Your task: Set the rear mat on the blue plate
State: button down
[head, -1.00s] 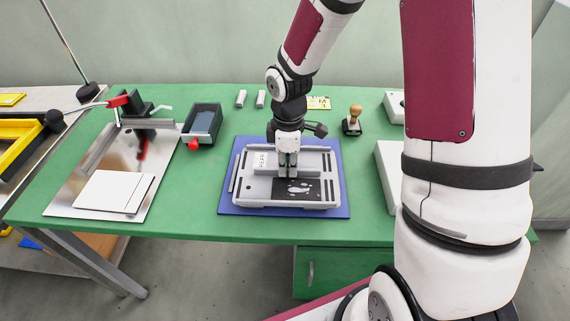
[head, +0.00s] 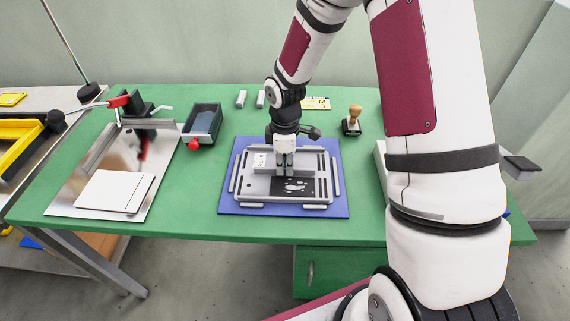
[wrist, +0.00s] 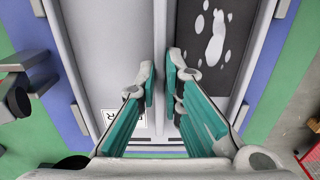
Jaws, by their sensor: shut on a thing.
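The rear mat (head: 257,187) is a light grey flat tray with a "REAR" label and a black field bearing white blotches; it also shows in the wrist view (wrist: 95,60). It lies level over the blue plate (head: 227,208), inside several grey edge strips. Blue also shows at both sides in the wrist view (wrist: 72,115). I cannot tell whether the mat rests fully on the plate. My gripper (head: 285,169) points down at the mat's middle.
To the left are a metal sheet (head: 76,206) with white cards (head: 112,191) and a dark bin (head: 203,119) with a red knob. Behind are two small grey blocks, a yellow card (head: 316,103) and a stamp (head: 352,120). My arm hides much of the right side.

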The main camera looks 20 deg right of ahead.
aim_at(285, 168)
jog(key=c, duration=1.7)
grip_release()
notch_tip(285, 168, up, 12)
jog(key=s+r+m+t+h, duration=0.1)
jog(key=s+r+m+t, duration=0.1)
jog(key=s+r+m, duration=0.65)
jog(key=shift+s+d+r+m+t+y, duration=0.15)
jog(key=shift+s+r+m+t, duration=0.55)
jog(key=shift+s+r, duration=1.4)
jog(key=shift+s+a+r+m+t+y, duration=0.1)
jog(key=shift+s+r+m+t+y, duration=0.2)
jog(key=shift+s+r+m, duration=1.7)
jog(key=shift+s+d+r+n+t+y, duration=0.15)
jog(key=shift+s+r+t, duration=0.65)
jog(key=shift+s, duration=2.55)
jog(key=shift+a+r, duration=0.1)
jog(key=shift+r, duration=0.05)
